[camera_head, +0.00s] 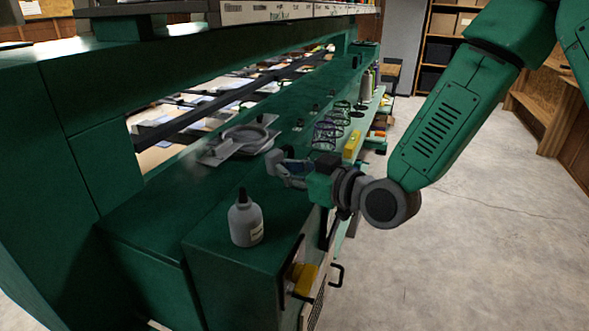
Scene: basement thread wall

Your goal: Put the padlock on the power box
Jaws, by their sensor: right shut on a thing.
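My right gripper (284,166) is above the green machine top, beside a round metal piece, with its arm coming in from the upper right. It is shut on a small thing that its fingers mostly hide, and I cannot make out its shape. I cannot clearly pick out the padlock. A yellow part (303,278) sits on the right face of the near green cabinet, below the gripper, by a black handle (337,275). I cannot tell whether this is the power box. My left gripper is not in view.
A grey bottle (246,222) stands on the near cabinet top. A round metal piece (245,138) lies on the machine. Wire coils (326,134), a yellow block (352,146) and spools stand along the right ledge. The concrete floor (480,240) at right is clear.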

